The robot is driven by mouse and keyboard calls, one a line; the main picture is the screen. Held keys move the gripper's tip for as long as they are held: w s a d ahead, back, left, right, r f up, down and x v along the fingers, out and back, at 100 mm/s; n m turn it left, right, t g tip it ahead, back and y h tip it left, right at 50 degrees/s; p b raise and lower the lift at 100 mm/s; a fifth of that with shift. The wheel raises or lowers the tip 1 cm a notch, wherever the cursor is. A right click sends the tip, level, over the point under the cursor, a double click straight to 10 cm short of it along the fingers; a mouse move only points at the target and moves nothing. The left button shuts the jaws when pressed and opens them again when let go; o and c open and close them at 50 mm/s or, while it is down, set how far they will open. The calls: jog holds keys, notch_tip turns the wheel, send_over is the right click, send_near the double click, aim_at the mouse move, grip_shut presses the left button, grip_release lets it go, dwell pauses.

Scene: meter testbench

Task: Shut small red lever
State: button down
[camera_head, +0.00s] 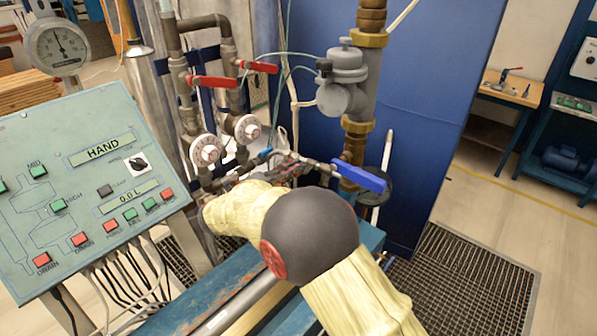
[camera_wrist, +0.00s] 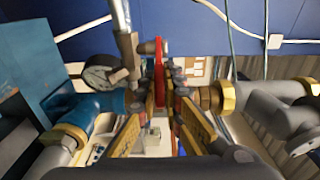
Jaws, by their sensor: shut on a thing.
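The small red lever (camera_wrist: 158,65) shows in the wrist view as a narrow upright red strip between my fingertips. My gripper (camera_wrist: 161,88) is shut on it, with one yellow finger on each side. A metal pipe fitting stands just left of the lever. In the head view my gripper (camera_head: 290,172) is at the pipework beyond my arm's dark round joint. There I cannot make out the small lever apart from the fingers and fittings around it.
Two larger red levers (camera_head: 212,82) (camera_head: 258,67) sit higher on the vertical pipes. A blue lever (camera_head: 360,177) sticks out to the right of my gripper. The control panel (camera_head: 85,190) stands at left. A pressure gauge (camera_wrist: 100,78) shows in the wrist view.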

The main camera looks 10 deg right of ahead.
jog(key=shift+a+f+m+g+h, duration=0.2)
jog(key=shift+m+g+h, duration=0.25)
jog(key=shift+g, duration=0.25)
jog(key=c, duration=2.2)
grip_release()
jog(key=shift+r, duration=0.1)
jog(key=v, duration=0.7)
jog(key=shift+a, duration=0.25)
